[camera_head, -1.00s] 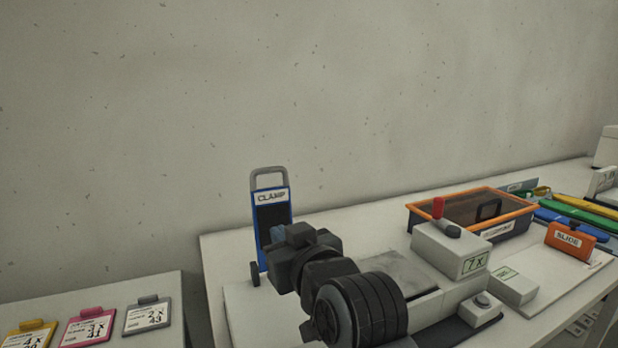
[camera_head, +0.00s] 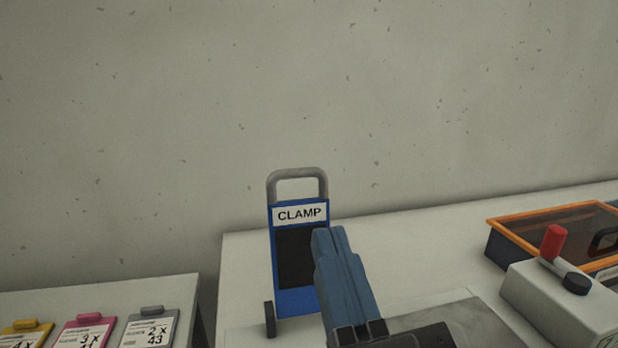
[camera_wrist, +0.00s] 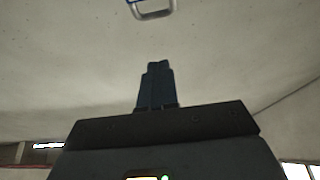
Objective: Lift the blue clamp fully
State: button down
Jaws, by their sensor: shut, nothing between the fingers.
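The blue clamp (camera_head: 300,304) stands upright on the white table, with a "CLAMP" label, a dark centre panel and a grey loop handle (camera_head: 297,172) on top. In the wrist view its handle (camera_wrist: 153,14) shows at the top edge, beyond the fingertips. My gripper (camera_head: 328,236) is in front of the clamp's right side in the head view, its fingers pressed together and empty. It hides part of the clamp's right edge. The fingers (camera_wrist: 156,68) also show closed in the wrist view, apart from the handle.
A grey box with a red-tipped lever (camera_head: 553,243) and an orange-rimmed bin (camera_head: 495,245) stand at the right. A lower table at left holds yellow, pink and grey tags (camera_head: 150,328). A plain wall rises behind; the space above the clamp is clear.

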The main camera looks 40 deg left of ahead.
aim_at(299, 171)
jog(key=w+a+r+p, duration=0.1)
jog(key=w+a+p, duration=0.1)
jog(key=w+a, duration=0.4)
jog(key=shift+w+a, duration=0.15)
jog(key=shift+a, duration=0.6)
jog(key=shift+r, duration=0.1)
jog(key=shift+r+p, duration=0.1)
jog(key=shift+p, duration=0.25)
jog(key=shift+w+a+g+h+p, duration=0.35)
jog(key=shift+w+a+p, duration=0.2)
jog(key=shift+p, duration=0.55)
